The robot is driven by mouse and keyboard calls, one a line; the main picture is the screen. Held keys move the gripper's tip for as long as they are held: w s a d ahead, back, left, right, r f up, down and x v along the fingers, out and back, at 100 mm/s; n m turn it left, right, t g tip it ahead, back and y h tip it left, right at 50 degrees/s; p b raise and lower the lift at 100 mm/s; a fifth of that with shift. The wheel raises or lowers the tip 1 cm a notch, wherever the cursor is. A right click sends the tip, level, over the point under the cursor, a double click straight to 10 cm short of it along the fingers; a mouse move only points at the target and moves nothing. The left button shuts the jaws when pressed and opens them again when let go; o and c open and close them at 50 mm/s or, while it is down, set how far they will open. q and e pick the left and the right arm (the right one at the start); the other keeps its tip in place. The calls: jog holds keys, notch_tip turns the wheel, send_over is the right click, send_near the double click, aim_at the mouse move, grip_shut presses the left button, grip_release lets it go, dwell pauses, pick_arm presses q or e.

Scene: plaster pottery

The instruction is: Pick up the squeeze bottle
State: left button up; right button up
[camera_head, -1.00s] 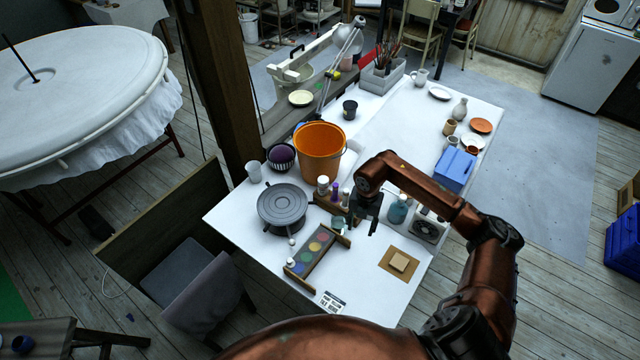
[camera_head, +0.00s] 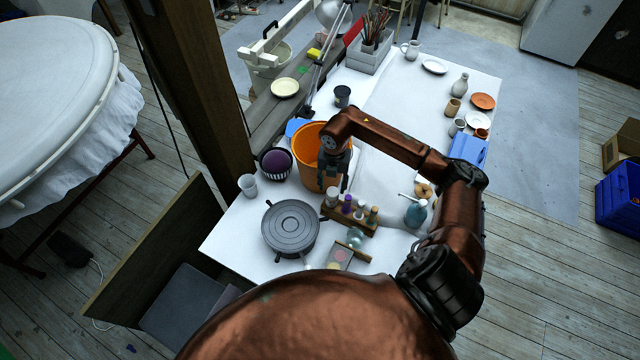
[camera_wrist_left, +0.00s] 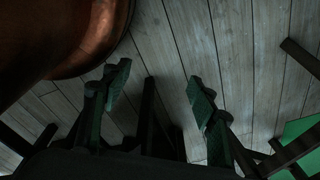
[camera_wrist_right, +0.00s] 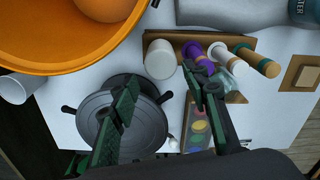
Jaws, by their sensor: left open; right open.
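The squeeze bottle (camera_head: 415,213), blue-green with a thin pale spout, stands upright on the white table to the right of a small bottle rack. In the right wrist view, part of a blue-grey labelled bottle (camera_wrist_right: 305,10), seemingly the same one, shows at the top right corner. My right gripper (camera_head: 334,188) is open and empty, pointing down in front of the orange bucket and left of the squeeze bottle. Its spread fingers show in the right wrist view (camera_wrist_right: 160,90). My left gripper (camera_wrist_left: 158,84) is open and empty above the wooden floor, outside the head view.
The orange bucket (camera_head: 305,160) is close to my right gripper. A wooden rack (camera_head: 352,219) holds several small bottles between gripper and squeeze bottle. A grey turntable (camera_head: 290,228) stands at the front left. A blue box (camera_head: 467,150) lies behind the squeeze bottle. The table's middle is clear.

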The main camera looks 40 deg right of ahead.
aim_at(332, 192)
jog(key=shift+w+f, duration=0.15)
jog(key=shift+w, duration=0.1)
jog(key=shift+f, duration=0.3)
jog(key=shift+s+f, duration=0.3)
jog(key=shift+f, duration=0.4)
notch_tip(332, 192, down, 2)
jog(key=shift+w+d+f+p, duration=0.15)
jog(key=shift+f+p, duration=0.05)
jog(key=shift+p, duration=0.35)
notch_tip(332, 192, down, 3)
jog(key=shift+d+r, duration=0.1)
pick_arm(q)
jog(key=shift+s+r, duration=0.3)
jog(key=shift+s, duration=0.35)
jog(key=shift+s+r, duration=0.3)
jog(key=shift+s, duration=0.35)
pick_arm(e)
jog(key=c, duration=0.4)
